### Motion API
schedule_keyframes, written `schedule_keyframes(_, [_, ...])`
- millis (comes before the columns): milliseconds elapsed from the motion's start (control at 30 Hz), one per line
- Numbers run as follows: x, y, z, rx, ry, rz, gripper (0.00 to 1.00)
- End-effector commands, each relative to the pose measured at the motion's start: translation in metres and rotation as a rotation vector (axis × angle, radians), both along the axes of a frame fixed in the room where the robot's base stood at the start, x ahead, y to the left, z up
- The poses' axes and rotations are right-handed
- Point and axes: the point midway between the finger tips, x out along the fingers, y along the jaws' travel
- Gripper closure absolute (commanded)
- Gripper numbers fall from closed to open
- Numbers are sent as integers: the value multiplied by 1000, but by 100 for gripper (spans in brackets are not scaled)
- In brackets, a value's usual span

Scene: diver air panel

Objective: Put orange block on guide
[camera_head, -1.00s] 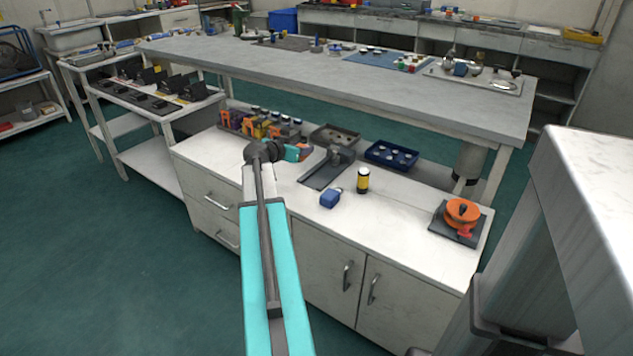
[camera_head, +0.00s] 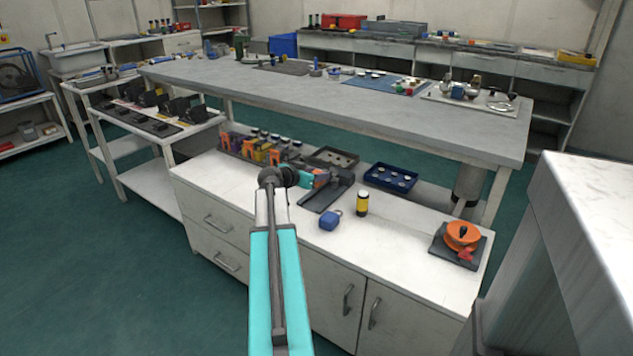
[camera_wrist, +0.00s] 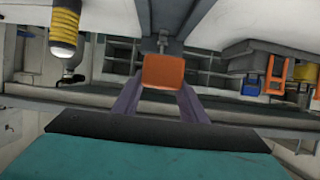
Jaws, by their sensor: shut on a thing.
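My gripper (camera_head: 312,180) is shut on the orange block (camera_head: 321,179), low over the white cabinet top. The dark grey guide (camera_head: 324,197), a flat plate with a raised part at its back right, lies beside it. In the head view the block overlaps the guide's left side; I cannot tell if they touch. In the wrist view, which looks upside down, the orange block (camera_wrist: 162,71) sits at the ends of the purple-grey fingers (camera_wrist: 160,98). The grey guide (camera_wrist: 172,20) shows just beyond it, in line with the block.
Colored clamps (camera_head: 255,148) line the left back. A grey tray (camera_head: 333,157) and a blue tray (camera_head: 390,178) lie behind. An orange reel (camera_head: 462,236) sits far right.

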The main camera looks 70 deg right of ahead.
Motion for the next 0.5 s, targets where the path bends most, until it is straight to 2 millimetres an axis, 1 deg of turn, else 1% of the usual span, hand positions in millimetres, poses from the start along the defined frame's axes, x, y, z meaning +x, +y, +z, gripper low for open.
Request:
schedule_keyframes(200, [0, 0, -27, -3, 2, 2, 100])
schedule_keyframes(300, [0, 0, -37, -3, 2, 2, 100])
schedule_keyframes(400, [0, 0, -43, -4, 3, 2, 100])
schedule_keyframes(500, [1, 0, -45, -5, 1, 2, 100])
